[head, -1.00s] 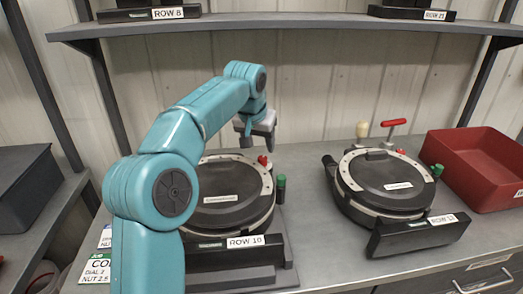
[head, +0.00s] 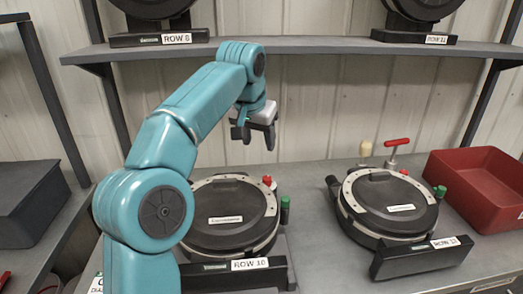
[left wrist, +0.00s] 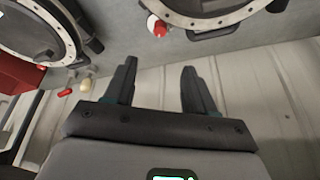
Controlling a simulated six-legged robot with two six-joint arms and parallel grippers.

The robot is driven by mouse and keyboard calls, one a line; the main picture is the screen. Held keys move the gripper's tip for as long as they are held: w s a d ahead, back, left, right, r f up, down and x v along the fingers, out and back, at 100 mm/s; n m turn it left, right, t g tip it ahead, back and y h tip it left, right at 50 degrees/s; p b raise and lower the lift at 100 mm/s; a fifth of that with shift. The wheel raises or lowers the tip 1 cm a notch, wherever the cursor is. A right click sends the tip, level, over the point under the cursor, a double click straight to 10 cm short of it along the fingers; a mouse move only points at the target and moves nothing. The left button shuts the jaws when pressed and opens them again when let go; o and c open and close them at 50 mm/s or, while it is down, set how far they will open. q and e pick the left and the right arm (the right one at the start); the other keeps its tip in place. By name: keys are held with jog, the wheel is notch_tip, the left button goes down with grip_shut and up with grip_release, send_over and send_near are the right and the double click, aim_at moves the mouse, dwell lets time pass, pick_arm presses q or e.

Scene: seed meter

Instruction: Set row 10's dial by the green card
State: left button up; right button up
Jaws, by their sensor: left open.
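The row 10 seed meter (head: 225,222), a round black unit with a pale rim arc, sits on the bench behind its ROW 10 label (head: 250,264). A red knob (head: 267,181) and a green-capped post (head: 285,203) stand at its right edge. My left arm hides its left part. My left gripper (head: 255,137) is open and empty above the meter's back edge, apart from it. In the left wrist view, its fingers (left wrist: 158,70) are spread, with a red knob (left wrist: 159,28) beyond them.
A second meter (head: 390,205) stands to the right, with red-handled (head: 397,142) and cream-knobbed (head: 365,149) tools behind it. A red bin (head: 470,190) is at far right, a dark bin (head: 30,200) at left. A shelf (head: 300,49) with more meters runs above.

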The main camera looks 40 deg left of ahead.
pick_arm(q)
jog(key=m, duration=0.1)
jog(key=m+g+h+p, duration=0.2)
jog(key=m+g+p, duration=0.25)
jog(key=p, duration=0.95)
send_over(267, 178)
jog(key=shift+m+t, duration=0.25)
jog(key=shift+m, duration=0.2)
notch_tip(267, 178, down, 7)
jog(key=shift+d+f, duration=0.1)
jog(key=shift+f, duration=0.3)
notch_tip(267, 178, down, 6)
jog(key=shift+f+b, duration=0.1)
jog(key=shift+b, duration=0.75)
jog(key=shift+f, duration=0.55)
